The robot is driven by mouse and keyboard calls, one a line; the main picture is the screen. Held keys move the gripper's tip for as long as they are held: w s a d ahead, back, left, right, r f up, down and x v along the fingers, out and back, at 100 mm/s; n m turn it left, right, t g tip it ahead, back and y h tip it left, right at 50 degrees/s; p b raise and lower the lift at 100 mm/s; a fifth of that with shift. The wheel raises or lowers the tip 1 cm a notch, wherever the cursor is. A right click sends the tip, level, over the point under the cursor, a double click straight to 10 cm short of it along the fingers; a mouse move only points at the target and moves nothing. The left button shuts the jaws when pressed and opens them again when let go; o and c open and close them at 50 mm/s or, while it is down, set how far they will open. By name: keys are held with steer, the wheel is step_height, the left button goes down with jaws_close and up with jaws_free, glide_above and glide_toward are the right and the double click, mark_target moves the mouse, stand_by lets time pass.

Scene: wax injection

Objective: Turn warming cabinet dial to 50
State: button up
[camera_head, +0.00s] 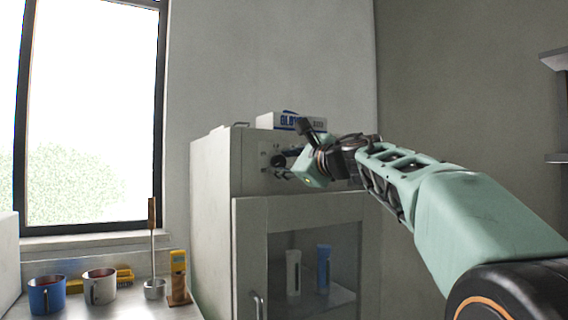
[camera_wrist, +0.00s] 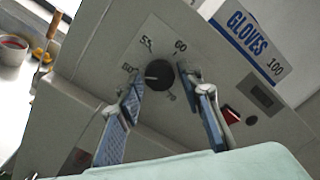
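The warming cabinet (camera_head: 212,190) is pale grey with a glass door, and my arm reaches across its upper front. Its round black dial (camera_wrist: 158,75) is on a pale scale plate in the wrist view, with 55 and 60 readable on the far side. A mark at the left is partly covered by a finger and looks like 50. My gripper (camera_wrist: 159,72) is open, with one blue-padded finger on each side of the dial and gaps visible. In the head view, my gripper (camera_head: 285,174) is at the panel.
A gloves box (camera_wrist: 250,42) sits on the cabinet. The panel also holds a dark display (camera_wrist: 262,95) and a red switch (camera_wrist: 231,115). Bottles (camera_head: 323,268) stand behind the glass door.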

steer(key=shift+o, duration=0.7)
steer(key=v, duration=0.7)
steer(key=shift+s+d, duration=0.15)
steer(key=shift+s, duration=0.1)
